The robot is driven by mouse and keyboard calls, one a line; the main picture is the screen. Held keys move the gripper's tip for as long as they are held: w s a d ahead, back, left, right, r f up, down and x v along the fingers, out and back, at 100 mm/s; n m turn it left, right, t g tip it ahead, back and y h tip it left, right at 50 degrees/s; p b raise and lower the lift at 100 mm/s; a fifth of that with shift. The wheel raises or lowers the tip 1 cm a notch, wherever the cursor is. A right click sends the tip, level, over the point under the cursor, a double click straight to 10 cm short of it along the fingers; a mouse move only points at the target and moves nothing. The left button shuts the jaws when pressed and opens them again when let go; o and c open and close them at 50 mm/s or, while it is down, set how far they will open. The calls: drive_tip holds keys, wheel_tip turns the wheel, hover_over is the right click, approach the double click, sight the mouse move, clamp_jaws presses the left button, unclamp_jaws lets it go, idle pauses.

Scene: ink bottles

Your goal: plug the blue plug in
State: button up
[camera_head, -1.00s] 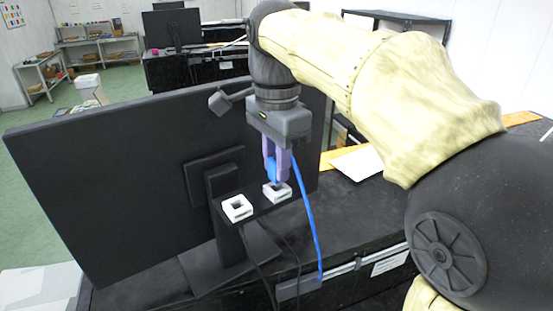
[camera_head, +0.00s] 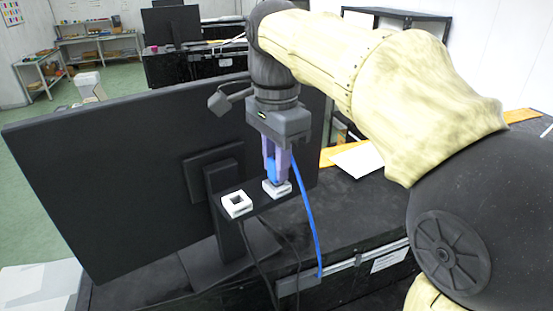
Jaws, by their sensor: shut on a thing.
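My gripper (camera_head: 277,180) points straight down over the right white socket (camera_head: 277,190) on a small black shelf behind the monitor. It is shut on the blue plug (camera_head: 272,169), which shows between the purple fingers. The fingertips are at the socket's top, and the plug's lower end is hidden by the fingers and socket, so I cannot tell how deep it sits. A blue cable (camera_head: 311,222) hangs from the plug down to the right. The left white socket (camera_head: 237,204) is empty, with its square opening showing.
A large black monitor (camera_head: 95,180) stands to the left, its stand (camera_head: 222,200) close to the sockets. Dark cables (camera_head: 262,275) hang below the shelf.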

drive_tip(key=shift+f, duration=0.45)
idle(1.0)
drive_tip(key=o, duration=0.8)
drive_tip(key=shift+w, duration=0.1)
drive_tip(key=shift+o, duration=0.8)
drive_tip(key=o, duration=0.5)
drive_tip(key=shift+c, duration=0.2)
drive_tip(key=shift+r, duration=0.1)
drive_tip(key=shift+r+p, duration=3.95)
drive_tip(key=shift+p, duration=0.1)
drive_tip(key=shift+f, duration=0.1)
